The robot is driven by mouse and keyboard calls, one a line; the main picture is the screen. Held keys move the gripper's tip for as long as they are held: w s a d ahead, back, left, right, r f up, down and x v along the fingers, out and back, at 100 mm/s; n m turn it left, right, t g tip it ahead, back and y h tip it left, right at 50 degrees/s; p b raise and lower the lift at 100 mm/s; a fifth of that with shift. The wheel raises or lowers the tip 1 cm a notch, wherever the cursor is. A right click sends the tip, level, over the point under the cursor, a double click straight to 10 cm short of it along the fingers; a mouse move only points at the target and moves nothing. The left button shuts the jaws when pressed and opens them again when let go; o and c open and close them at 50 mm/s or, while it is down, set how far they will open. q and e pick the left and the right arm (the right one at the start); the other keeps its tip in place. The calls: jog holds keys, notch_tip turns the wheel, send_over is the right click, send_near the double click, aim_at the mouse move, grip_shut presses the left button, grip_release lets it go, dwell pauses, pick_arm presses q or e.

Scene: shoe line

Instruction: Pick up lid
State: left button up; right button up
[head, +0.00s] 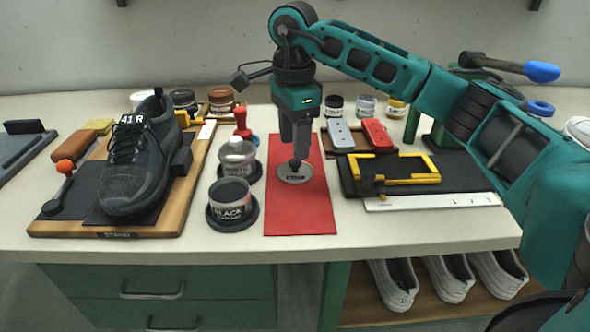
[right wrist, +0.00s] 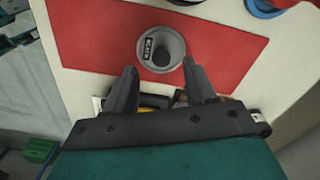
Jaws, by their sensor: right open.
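The lid (head: 295,174) is a round grey metal disc with a dark knob and a small dark label. It lies on the red mat (head: 300,215), and it also shows in the right wrist view (right wrist: 175,60). My right gripper (head: 295,160) points down over the lid; in the wrist view its fingers (right wrist: 162,78) are apart, with the lid just beyond the tips. They do not appear closed on it. An uncovered jar labelled BLACK (head: 231,203) stands left of the mat in a dark holder. My left gripper is not seen.
A second jar (head: 237,158) stands behind the BLACK jar. A black shoe (head: 135,165) rests on a wooden stand at the left. A yellow frame (head: 400,170) on a dark pad and a white ruler (head: 432,200) lie right of the mat. The mat's front is clear.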

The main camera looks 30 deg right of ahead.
aim_at(295, 166)
notch_tip(295, 166, down, 4)
jog(key=shift+d+f+b, duration=0.1)
jog(key=shift+d+b, duration=0.05)
jog(key=shift+b, duration=0.15)
jog(key=shift+c, duration=0.2)
grip_shut()
